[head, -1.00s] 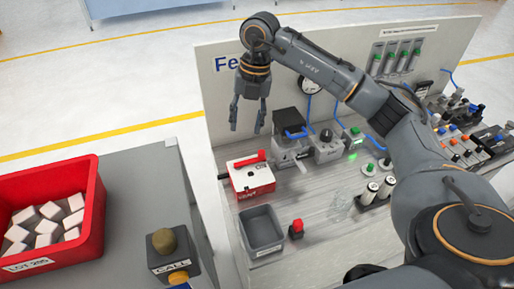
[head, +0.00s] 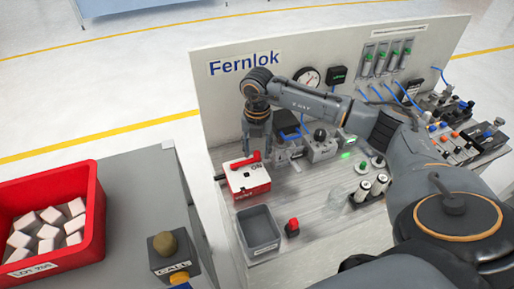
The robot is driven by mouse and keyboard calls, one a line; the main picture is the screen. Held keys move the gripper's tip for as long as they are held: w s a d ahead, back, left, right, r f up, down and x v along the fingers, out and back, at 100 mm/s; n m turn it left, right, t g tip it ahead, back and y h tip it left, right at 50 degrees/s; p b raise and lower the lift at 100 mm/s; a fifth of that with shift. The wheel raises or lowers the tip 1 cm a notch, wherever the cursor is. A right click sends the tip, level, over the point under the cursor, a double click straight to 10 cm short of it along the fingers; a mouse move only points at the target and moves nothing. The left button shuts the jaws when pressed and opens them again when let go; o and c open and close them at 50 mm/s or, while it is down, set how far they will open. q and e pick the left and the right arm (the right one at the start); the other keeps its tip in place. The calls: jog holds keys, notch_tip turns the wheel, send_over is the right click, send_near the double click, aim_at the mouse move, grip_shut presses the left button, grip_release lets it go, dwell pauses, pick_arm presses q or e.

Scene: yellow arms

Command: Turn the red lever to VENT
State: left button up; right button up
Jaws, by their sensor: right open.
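The red lever (head: 240,162) sits on top of a white and red box (head: 249,182) on the bench. Its bar lies roughly along the box's back edge, sloping up slightly to the right. Dark lettering that looks like ON is on the right of the box top; small lettering near the front left is too small to read surely. My right gripper (head: 257,152) points down, open, with its fingers at the right end of the lever. I cannot tell whether they touch it. My left gripper is not in view.
A grey bin (head: 260,232) and a red button (head: 292,227) stand in front of the box. A dark device (head: 287,123) and valve block (head: 322,147) stand behind right. A panel (head: 228,90) rises behind. A red crate (head: 96,215) and call button (head: 166,244) are left.

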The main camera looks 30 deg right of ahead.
jog(key=shift+f, duration=0.4)
grip_shut()
